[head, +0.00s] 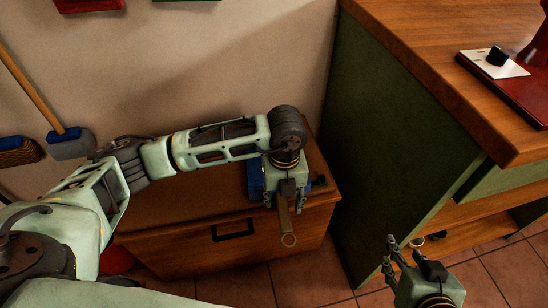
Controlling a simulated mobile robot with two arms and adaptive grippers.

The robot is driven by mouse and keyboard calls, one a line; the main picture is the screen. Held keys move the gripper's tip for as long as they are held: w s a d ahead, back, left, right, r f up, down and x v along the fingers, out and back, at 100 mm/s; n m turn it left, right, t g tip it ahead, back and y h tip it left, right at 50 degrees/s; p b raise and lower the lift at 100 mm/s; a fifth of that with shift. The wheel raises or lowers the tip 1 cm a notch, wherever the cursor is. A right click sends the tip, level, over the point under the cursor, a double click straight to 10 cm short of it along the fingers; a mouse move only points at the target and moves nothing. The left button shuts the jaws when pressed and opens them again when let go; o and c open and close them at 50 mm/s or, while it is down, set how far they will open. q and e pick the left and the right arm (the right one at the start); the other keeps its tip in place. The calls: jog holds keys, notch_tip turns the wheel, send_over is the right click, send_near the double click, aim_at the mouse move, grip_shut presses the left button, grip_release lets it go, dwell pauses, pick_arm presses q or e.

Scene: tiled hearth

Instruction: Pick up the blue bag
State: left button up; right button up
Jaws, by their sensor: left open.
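A blue thing that looks like the blue bag (256,179) sits on top of a low wooden cabinet (205,200). It is mostly hidden behind my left gripper. My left gripper (286,200) points down over the cabinet's front right part, right beside the blue thing; it is open, and I cannot tell whether it touches it. A flat brown strip with a ring at its end (289,240) hangs in front of the cabinet, just below the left gripper. My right gripper (389,254) is open and empty over the floor at the lower right.
A green-sided counter (400,120) with a wooden top stands close on the right, with a lower shelf. A red round thing (116,261) lies left of the cabinet. Tiled floor (310,280) is clear in front.

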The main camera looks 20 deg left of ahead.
pick_arm(q)
notch_tip(320, 180, down, 2)
jog(key=shift+f, duration=0.15)
pick_arm(e)
jog(key=shift+w+a+r+t, duration=0.25)
jog(key=shift+w+r+t, duration=0.2)
jog(key=shift+w+r, duration=0.15)
jog(key=shift+w+a+r+t, duration=0.25)
jog(key=shift+w+r+t, duration=0.2)
jog(key=shift+r, duration=0.1)
pick_arm(q)
jog(key=shift+c, duration=0.2)
grip_shut()
